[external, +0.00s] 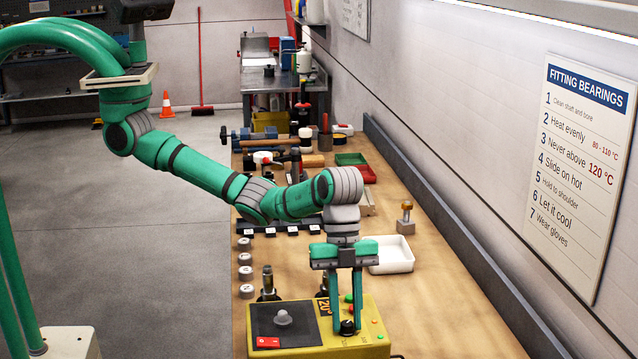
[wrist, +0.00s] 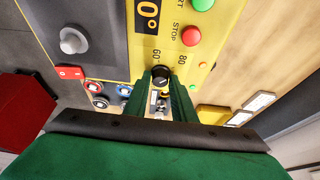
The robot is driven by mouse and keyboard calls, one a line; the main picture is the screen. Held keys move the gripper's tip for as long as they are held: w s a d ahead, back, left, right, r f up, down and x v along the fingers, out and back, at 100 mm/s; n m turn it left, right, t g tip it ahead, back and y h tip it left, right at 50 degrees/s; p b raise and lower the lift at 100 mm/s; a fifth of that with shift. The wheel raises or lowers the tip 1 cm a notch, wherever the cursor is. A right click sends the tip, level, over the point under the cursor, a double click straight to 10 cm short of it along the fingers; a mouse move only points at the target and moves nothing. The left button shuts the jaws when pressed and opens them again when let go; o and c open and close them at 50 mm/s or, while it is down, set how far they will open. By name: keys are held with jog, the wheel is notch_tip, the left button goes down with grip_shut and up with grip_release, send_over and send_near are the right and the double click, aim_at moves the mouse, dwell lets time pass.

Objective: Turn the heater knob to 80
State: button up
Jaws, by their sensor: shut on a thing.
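The heater (external: 370,346) is a yellow box at the near end of the bench, with a dark plate and a grey cone on its top. Its black knob (wrist: 160,75) shows in the wrist view between the marks 60 and 80. The knob also shows in the external view (external: 347,327). My gripper (external: 346,322) points straight down over the heater. In the wrist view its green fingers (wrist: 160,82) stand on both sides of the knob and are shut on it. The knob's pointer is too small to read surely.
Green and red buttons (wrist: 190,35) sit close to the knob on the panel. A red switch (external: 268,342) is at the heater's left. A white tray (external: 392,255) and several grey rings (external: 245,259) lie behind it. The bench's right side is mostly clear.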

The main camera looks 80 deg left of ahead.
jog(key=shift+m+g, duration=0.3)
jog(key=shift+m, duration=0.5)
jog(key=o, duration=1)
jog(key=v, duration=1.1)
jog(key=shift+w+d, duration=0.1)
jog(key=shift+d, duration=0.05)
jog(key=shift+d+f, duration=0.1)
